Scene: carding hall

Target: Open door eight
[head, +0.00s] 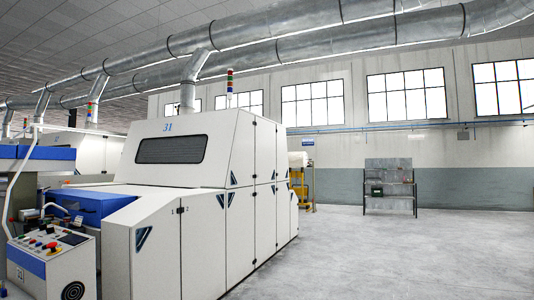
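A large white carding machine (205,150) marked 31 fills the left and middle of the head view. Its right side carries several tall white door panels (240,225) in a lower row and an upper row, with dark triangular marks on some. The two nearest lower panels seem to bear a small 1 and 2. I cannot make out a number eight on any door. All the panels I can see look shut. My gripper is not in view.
A control console (55,255) with buttons stands at the lower left beside a blue cover (90,203). A metal workbench (390,188) stands by the far wall. A yellow rack (299,185) is behind the machine. The grey floor (390,255) on the right is clear.

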